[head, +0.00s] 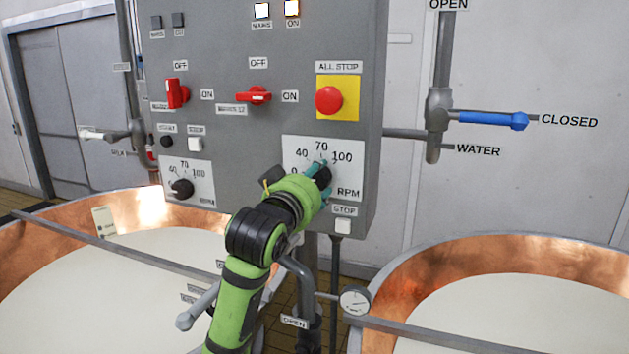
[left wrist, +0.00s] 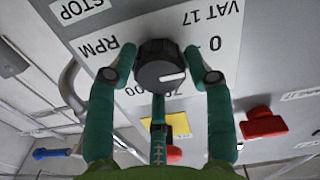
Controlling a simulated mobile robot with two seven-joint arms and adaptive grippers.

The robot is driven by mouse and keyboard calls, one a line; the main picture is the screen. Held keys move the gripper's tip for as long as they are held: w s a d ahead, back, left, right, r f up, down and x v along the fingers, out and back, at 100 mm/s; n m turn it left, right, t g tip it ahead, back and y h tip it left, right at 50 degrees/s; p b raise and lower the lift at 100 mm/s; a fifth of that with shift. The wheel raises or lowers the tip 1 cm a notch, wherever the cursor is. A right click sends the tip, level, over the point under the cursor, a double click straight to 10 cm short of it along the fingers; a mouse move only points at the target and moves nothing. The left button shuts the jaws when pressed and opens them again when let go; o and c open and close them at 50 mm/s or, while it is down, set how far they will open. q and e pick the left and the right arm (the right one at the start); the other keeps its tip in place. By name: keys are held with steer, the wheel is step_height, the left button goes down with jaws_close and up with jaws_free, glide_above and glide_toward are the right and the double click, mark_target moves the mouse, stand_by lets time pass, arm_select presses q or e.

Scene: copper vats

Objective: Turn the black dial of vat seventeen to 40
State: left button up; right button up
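The black dial of vat seventeen (head: 323,176) sits on a white plate (head: 348,180) marked 40, 70, 100 and RPM. In the left wrist view the plate reads VAT 17 upside down, and the dial (left wrist: 157,62) carries a white mark pointing roughly toward the right, on the 0 side. The 40 is hidden there, so the exact setting is unclear. My right gripper is out of view.
A red all-stop button (head: 329,99), red switches (head: 254,96) and a stop button (head: 343,226) are close by. A second black dial (head: 181,188) is at left. Copper vats (head: 405,285) stand below. A blue-handled valve (head: 490,119) is at right.

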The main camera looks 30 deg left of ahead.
arm_select(q)
steer(key=c, duration=0.4)
steer(key=shift+o, duration=0.2)
